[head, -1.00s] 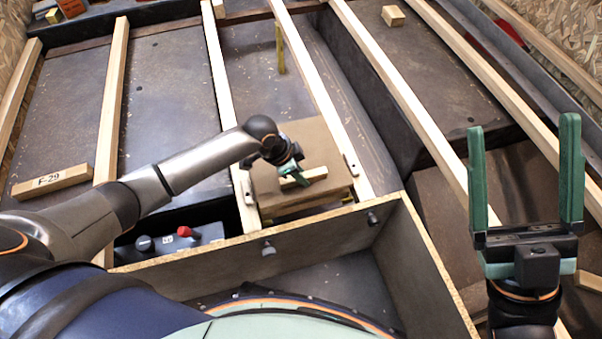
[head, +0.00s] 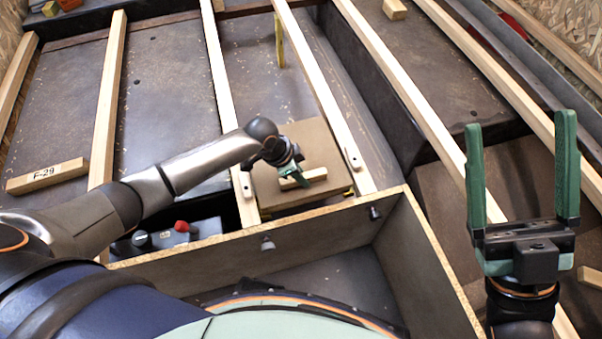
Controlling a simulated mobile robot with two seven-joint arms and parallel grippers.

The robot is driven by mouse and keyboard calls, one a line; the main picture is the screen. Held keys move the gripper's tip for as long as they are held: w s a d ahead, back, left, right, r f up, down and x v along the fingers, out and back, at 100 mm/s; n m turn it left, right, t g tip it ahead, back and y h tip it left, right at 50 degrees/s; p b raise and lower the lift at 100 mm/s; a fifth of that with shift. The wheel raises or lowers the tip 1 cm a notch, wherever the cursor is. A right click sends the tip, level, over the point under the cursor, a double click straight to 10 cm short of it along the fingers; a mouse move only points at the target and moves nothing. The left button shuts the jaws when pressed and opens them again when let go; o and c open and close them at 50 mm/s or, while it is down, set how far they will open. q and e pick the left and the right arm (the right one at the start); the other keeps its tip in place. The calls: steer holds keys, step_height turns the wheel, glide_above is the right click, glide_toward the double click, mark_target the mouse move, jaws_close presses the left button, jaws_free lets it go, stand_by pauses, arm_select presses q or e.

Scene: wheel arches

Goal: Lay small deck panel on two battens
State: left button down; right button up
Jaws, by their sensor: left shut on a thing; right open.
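The small deck panel is a brown square board (head: 305,143) with a short pale wooden grip bar (head: 317,175) on top. My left gripper (head: 300,177) is shut on this bar. The panel is between two long pale battens, the left batten (head: 222,95) and the right batten (head: 312,80). Its side edges lie close to their inner sides in the picture. I cannot tell whether it touches them or hangs above. Small pale blocks with dark dots sit on the battens beside the panel. My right gripper (head: 522,180) is open and empty at the right.
A block marked F-29 (head: 48,176) lies at far left. More battens run left and right; a yellow strip (head: 280,45) stands behind.

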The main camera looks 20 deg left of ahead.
arm_select(q)
steer(key=shift+w+r+p, duration=0.1)
steer(key=shift+p, duration=0.25)
arm_select(e)
steer(key=shift+r, duration=0.35)
arm_select(q)
steer(key=c, duration=0.6)
jaws_free()
steer(key=shift+f, duration=0.2)
steer(key=shift+a+r, duration=0.1)
steer(key=shift+r, duration=0.15)
steer(key=p+v, duration=0.3)
steer(key=v, duration=0.2)
steer(key=shift+r, duration=0.1)
steer(key=shift+p+v, duration=0.4)
steer(key=shift+v, duration=0.6)
steer(key=p+v, duration=0.1)
steer(key=v, duration=0.4)
steer(key=shift+p, duration=0.4)
arm_select(e)
steer(key=w+d+f+m+g+h, duration=0.1)
steer(key=w+f+m+g+h, duration=0.1)
steer(key=w+f+m+h, duration=0.4)
step_height(320, 180, down, 3)
steer(key=h, duration=0.2)
steer(key=shift+w+d+h, duration=0.3)
steer(key=shift+d, duration=0.05)
